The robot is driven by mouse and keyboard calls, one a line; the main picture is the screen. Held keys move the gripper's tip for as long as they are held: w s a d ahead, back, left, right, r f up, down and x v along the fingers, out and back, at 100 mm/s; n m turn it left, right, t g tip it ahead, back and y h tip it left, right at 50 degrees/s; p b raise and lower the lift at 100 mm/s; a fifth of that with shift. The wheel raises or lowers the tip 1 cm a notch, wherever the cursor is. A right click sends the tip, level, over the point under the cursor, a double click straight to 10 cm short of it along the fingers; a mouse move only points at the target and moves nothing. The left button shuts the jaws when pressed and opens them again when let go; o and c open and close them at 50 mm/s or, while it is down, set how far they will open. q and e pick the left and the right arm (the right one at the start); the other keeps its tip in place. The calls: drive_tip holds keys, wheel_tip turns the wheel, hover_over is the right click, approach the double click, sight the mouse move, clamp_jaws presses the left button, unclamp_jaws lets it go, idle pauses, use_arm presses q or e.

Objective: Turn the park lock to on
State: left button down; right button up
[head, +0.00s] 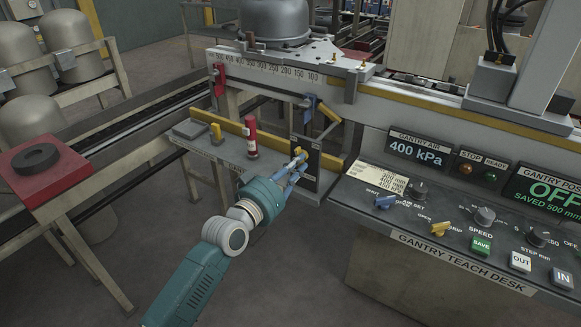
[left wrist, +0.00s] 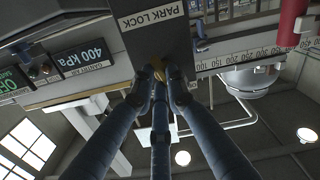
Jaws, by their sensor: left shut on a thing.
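The park lock is a dark upright panel (head: 308,178) beside the gantry teach desk, with a yellow knob (head: 301,151) near its top. In the left wrist view the panel (left wrist: 145,42) appears upside down with the label PARK LOCK, and a bit of the yellow knob (left wrist: 158,68) shows between my fingers. My left gripper (head: 297,165) reaches up to the knob from the front, its blue fingers shut around it; the fingers also fill the middle of the left wrist view (left wrist: 159,95). The fingers hide most of the knob, so its setting cannot be read. My right gripper is out of view.
The gantry teach desk (head: 460,262) with knobs, buttons and displays stands to the right; its air display (head: 416,152) reads 400 kPa. A red cylinder (head: 251,137) stands on the shelf left of the panel. A blue lever (head: 310,103) is above it.

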use_arm(q)
drive_tip(key=m, duration=1.2)
drive_tip(key=shift+w+a+f, duration=0.15)
drive_tip(key=shift+a+f, duration=0.1)
drive_tip(key=shift+a, duration=0.05)
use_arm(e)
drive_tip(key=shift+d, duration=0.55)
use_arm(q)
drive_tip(key=shift+m, duration=0.3)
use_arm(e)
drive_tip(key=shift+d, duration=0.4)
use_arm(q)
drive_tip(key=c, duration=1.7)
unclamp_jaws()
